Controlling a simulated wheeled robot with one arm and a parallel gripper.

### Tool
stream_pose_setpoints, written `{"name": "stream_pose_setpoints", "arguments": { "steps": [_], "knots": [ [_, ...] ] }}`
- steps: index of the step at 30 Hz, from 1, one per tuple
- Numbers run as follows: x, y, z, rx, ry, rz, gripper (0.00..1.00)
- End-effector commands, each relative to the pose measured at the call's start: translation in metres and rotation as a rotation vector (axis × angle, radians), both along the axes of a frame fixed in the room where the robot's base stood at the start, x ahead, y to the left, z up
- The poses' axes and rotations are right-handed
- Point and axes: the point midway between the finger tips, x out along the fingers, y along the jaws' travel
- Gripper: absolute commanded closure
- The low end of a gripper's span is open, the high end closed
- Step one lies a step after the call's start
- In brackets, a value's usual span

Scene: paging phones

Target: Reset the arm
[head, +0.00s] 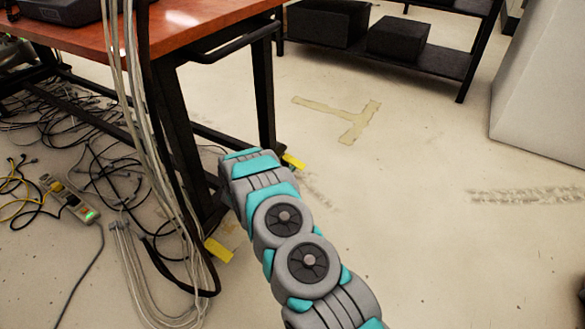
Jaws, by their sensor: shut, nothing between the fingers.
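My arm (295,240), grey with teal bands, reaches up from the bottom right of the head view to beside the desk's legs. Two round dark joint caps show on its upper side. My gripper's fingers do not show; the far end of the arm hides them. I see no object held.
A desk with a reddish-brown top (190,25) and black metal legs stands at the upper left. Loose cables hang from it, and a power strip (70,198) lies among floor cables. A black shelf (430,60) stands at the back. The floor (430,240) right of my arm is clear.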

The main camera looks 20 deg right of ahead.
Motion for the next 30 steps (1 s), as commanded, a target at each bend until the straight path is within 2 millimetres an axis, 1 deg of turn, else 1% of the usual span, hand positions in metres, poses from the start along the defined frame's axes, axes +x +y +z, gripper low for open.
{"name": "stream_pose_setpoints", "arguments": {
  "steps": [13,17,20,23,27,30],
  "knots": [
    [0.000,0.000,0.000,-0.001,0.000,-0.001,1.00],
    [0.004,0.005,0.007,0.019,0.000,0.014,1.00],
    [0.015,0.018,0.022,0.074,0.008,0.057,1.00],
    [0.027,0.040,0.045,0.156,0.024,0.124,1.00],
    [0.038,0.077,0.082,0.275,0.059,0.237,1.00],
    [0.040,0.104,0.110,0.351,0.093,0.318,1.00]
  ]
}}
